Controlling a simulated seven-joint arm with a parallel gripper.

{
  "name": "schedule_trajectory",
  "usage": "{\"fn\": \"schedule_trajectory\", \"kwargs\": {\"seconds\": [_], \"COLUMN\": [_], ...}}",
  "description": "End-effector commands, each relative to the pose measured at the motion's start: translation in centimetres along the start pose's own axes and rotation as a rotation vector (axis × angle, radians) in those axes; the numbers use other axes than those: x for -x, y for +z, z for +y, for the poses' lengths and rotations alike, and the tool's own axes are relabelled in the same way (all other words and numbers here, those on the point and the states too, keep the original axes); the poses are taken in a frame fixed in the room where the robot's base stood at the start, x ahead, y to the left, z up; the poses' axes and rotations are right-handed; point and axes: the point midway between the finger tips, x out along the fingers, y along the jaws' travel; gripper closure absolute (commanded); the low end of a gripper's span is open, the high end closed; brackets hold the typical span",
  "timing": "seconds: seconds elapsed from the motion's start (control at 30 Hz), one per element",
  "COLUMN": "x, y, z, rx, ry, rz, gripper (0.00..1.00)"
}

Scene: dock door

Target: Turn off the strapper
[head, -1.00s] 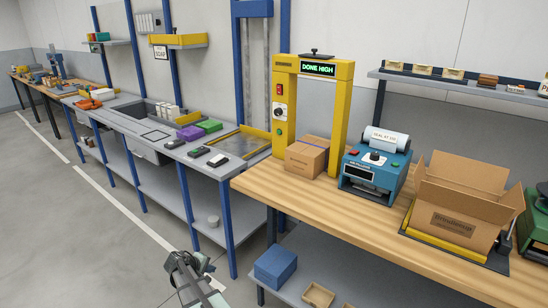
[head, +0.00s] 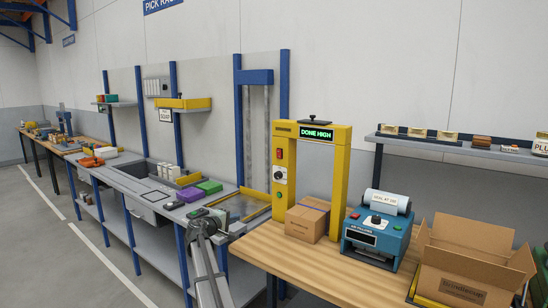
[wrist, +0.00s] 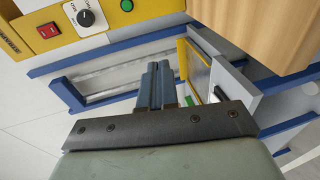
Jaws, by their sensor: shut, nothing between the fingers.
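The strapper (head: 342,160) is a yellow arch on the wooden bench, with a lit green display (head: 316,134) reading "DONE HIGH". Its left post carries a red switch (head: 279,153), a white dial with a black knob (head: 280,175) and a green button (head: 280,195). In the wrist view the red switch (wrist: 47,30), knob (wrist: 86,17) and green button (wrist: 127,5) show along the top left. My gripper (head: 207,218) is left of the strapper and lower than its controls, touching none of them. In the wrist view its fingers (wrist: 157,82) are together and empty.
A carton (head: 307,220) stands under the arch. A blue machine (head: 376,230) with a paper roll and an open carton (head: 470,265) stand to its right. The grey counter (head: 150,187) at left holds purple and green blocks. Free air lies before the strapper's post.

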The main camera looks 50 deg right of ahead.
Motion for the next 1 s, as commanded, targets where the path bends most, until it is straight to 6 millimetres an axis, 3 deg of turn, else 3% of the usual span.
{"fn": "schedule_trajectory", "kwargs": {"seconds": [0.03,0.2,0.4,0.5,0.7,1.0], "x": [-0.9,-2.6,-3.6,-3.8,-4.0,-3.9], "y": [0.1,1.2,2.6,3.2,3.7,3.7], "z": [2.8,10.8,18.0,20.3,22.1,22.2], "rx": [-0.003,0.003,0.014,0.019,0.024,0.024], "ry": [0.037,0.15,0.25,0.282,0.309,0.31], "rz": [-0.007,-0.032,-0.059,-0.07,-0.079,-0.079], "gripper": [1.0,1.0,1.0,1.0,1.0,1.0]}}
